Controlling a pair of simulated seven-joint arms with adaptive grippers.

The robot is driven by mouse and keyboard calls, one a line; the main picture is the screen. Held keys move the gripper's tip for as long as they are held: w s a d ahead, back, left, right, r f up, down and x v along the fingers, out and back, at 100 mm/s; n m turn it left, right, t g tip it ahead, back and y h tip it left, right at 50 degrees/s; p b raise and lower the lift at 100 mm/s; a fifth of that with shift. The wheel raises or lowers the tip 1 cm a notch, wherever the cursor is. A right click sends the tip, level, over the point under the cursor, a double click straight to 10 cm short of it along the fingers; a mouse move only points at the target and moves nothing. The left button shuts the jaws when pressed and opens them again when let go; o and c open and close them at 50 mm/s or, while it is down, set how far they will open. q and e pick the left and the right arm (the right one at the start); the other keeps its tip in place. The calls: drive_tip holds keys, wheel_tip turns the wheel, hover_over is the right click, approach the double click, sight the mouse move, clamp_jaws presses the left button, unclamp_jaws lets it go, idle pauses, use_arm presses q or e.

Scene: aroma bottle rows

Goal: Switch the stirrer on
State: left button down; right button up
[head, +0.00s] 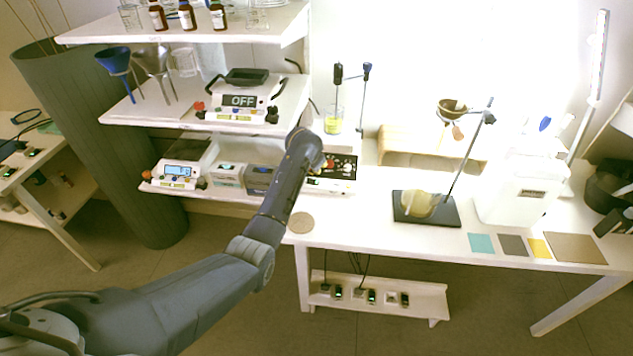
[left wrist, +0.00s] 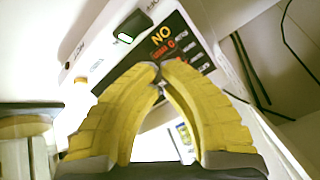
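The stirrer (head: 345,168), a white unit with a dark panel, stands at the table's left end, partly behind my left arm. In the left wrist view its dark panel (left wrist: 187,50) fills the upper middle. Orange letters there read "NO" as seen, possibly "ON" upside down; smaller text is unclear. A dark rocker switch (left wrist: 134,29) with a green-lit part is on the white housing. My left gripper (left wrist: 160,70) has yellow fingers with tips together, nothing between them, below the panel in the picture. I cannot tell whether they touch it. My right gripper is out of view.
A unit reading OFF (head: 242,104) is on the shelf to the left. A tilted rod stand on a black base (head: 440,213) is to the right.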

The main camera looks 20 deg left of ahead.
use_arm(q)
drive_tip(key=shift+a+r, duration=0.2)
drive_tip(key=shift+r, duration=1)
